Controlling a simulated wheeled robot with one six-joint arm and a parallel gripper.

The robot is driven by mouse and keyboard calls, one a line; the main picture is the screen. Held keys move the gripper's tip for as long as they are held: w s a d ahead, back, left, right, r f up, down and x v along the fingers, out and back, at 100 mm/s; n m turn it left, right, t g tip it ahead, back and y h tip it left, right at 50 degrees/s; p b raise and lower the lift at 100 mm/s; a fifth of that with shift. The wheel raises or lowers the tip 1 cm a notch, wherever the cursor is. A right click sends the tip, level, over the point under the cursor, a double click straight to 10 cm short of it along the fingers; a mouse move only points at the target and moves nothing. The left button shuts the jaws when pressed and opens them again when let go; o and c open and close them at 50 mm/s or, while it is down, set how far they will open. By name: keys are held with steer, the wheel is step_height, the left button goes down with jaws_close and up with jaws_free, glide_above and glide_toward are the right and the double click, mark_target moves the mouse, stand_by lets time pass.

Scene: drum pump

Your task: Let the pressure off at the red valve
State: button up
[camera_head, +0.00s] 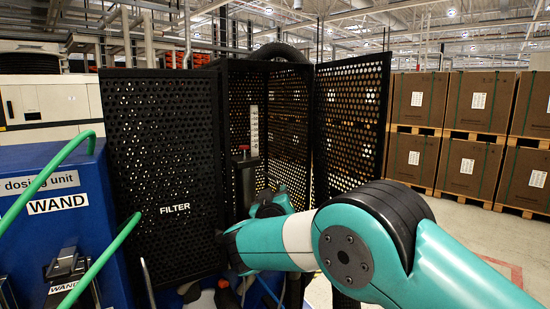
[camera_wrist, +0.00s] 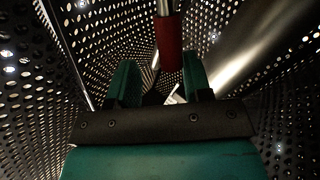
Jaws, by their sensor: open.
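In the wrist view a red cylindrical part (camera_wrist: 168,42) hangs on a bright metal stem. I cannot tell whether it is the red valve's handle. My gripper (camera_wrist: 161,82) is open, with its two teal fingers apart and nothing clearly held. The red part lies just beyond the fingertips, nearer the right finger; I cannot tell whether they touch. In the head view my arm reaches into the black perforated enclosure (camera_head: 350,115), and the gripper's fingers are hidden. A dark post with a small red part (camera_head: 243,155) stands inside, behind my wrist.
Perforated panels stand close on both sides of my gripper, including the FILTER panel (camera_head: 165,170). A large shiny metal surface (camera_wrist: 240,50) is at the right in the wrist view. A blue dosing unit (camera_head: 100,190) with green hoses (camera_head: 40,185) stands left. Stacked boxes (camera_head: 475,165) are far right.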

step_height(320, 180, up, 17)
steer(key=b, duration=0.4)
steer(key=shift+f, duration=0.15)
